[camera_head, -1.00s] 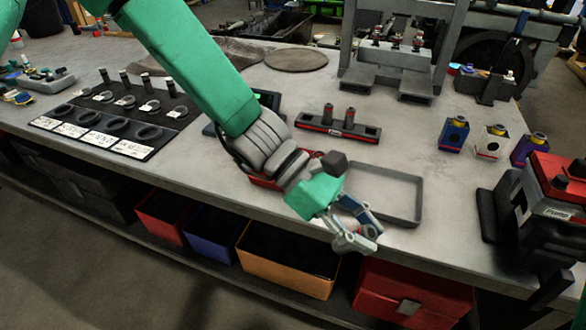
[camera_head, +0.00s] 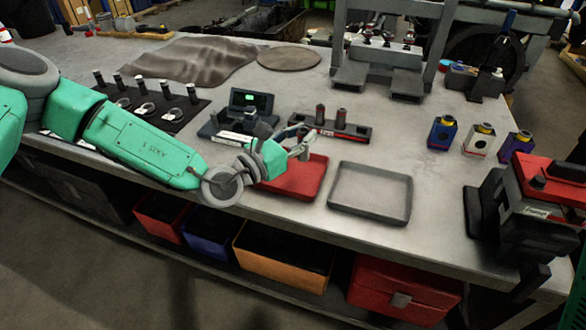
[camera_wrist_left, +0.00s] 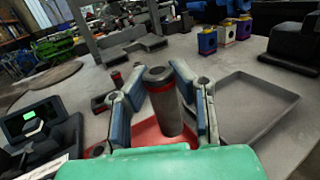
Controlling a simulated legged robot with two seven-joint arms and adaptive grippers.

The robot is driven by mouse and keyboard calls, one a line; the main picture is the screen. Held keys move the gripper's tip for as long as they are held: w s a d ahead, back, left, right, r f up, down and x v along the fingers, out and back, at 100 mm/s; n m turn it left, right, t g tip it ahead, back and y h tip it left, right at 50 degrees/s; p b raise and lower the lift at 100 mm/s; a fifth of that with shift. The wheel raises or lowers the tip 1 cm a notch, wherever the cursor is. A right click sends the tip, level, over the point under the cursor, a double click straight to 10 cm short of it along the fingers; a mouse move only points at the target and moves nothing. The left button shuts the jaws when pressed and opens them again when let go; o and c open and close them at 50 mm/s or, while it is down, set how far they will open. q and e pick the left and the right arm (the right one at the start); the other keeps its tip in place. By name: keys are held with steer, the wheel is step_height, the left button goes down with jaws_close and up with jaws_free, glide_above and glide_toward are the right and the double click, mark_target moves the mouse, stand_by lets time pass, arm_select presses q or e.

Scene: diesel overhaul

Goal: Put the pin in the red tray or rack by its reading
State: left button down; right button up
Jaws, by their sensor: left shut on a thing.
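My left gripper (camera_head: 302,145) is shut on a dark grey pin with a red band (camera_wrist_left: 164,100), which stands roughly upright between the fingers in the left wrist view. The gripper is over the back part of the red tray (camera_head: 293,185), close in front of the rack. The red tray also shows below the pin in the left wrist view (camera_wrist_left: 150,134); whether the pin touches it I cannot tell. The black rack with a red edge (camera_head: 357,133) holds two pins (camera_head: 320,114) (camera_head: 341,118). A gauge with a lit green display (camera_head: 250,102) stands left of the rack; its digits are unreadable. My right gripper is out of view.
An empty grey tray (camera_head: 370,217) lies right of the red tray. A red-topped machine (camera_head: 540,190) stands at the right edge. Blue, white and purple blocks (camera_head: 480,140) stand behind it. A black mat with rings and posts (camera_head: 160,118) lies at the left.

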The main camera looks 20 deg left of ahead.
mark_target(299, 158)
arm_select(q)
step_height(299, 158, down, 5)
steer(key=shift+a+r, duration=0.1)
steer(key=shift+r, duration=0.1)
steer(key=shift+a+f, duration=0.25)
steer(key=shift+f, duration=0.35)
step_height(299, 158, down, 2)
steer(key=shift+a+f+b, duration=0.1)
steer(key=shift+f+b, duration=0.15)
steer(key=shift+b, duration=0.1)
steer(key=shift+f, duration=0.25)
steer(key=shift+d, duration=0.3)
steer(key=c, duration=1.4)
jaws_free()
steer(key=shift+a+f, duration=0.1)
